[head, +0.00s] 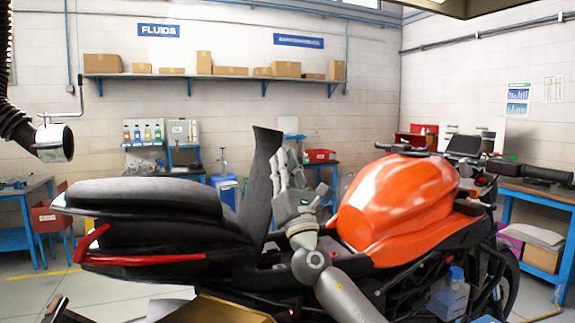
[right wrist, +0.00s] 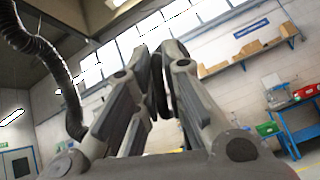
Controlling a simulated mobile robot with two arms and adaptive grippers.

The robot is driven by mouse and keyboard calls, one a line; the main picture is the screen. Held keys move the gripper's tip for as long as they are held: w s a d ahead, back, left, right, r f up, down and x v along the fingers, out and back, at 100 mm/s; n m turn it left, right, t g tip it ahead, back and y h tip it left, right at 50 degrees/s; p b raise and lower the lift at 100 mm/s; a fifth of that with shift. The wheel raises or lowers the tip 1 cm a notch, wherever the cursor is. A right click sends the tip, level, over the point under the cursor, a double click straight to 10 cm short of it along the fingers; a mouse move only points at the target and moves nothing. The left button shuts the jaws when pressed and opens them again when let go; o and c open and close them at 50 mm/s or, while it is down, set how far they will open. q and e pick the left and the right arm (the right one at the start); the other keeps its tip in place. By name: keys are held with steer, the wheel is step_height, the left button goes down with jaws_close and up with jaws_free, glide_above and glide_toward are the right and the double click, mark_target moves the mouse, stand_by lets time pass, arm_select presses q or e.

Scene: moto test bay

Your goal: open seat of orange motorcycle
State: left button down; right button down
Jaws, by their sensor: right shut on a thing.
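The orange motorcycle (head: 395,205) stands side-on across the head view, its tank to the right and its black tail section (head: 150,200) to the left. Its seat (head: 259,190) is a dark panel standing nearly upright between tail and tank. My right gripper (head: 284,162) points upward beside the seat's tank-facing side, with my forearm reaching up from below. In the right wrist view, the gripper's fingers (right wrist: 160,65) are closed together on a thin dark edge, which appears to be the seat. The fingers partly hide the contact.
Handlebars (head: 540,172) extend at the right. A blue workbench (head: 535,200) stands behind them, and another bench (head: 22,205) is at the far left. A wall shelf (head: 215,76) holds several cardboard boxes. A black hose (head: 12,115) hangs at the left edge.

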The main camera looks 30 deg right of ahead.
steer(key=shift+r, duration=0.1)
steer(key=c, duration=1.9)
jaws_free()
steer(key=shift+o, duration=0.2)
steer(key=shift+a, duration=0.1)
steer(key=shift+s, duration=0.1)
steer(key=v, duration=1.2)
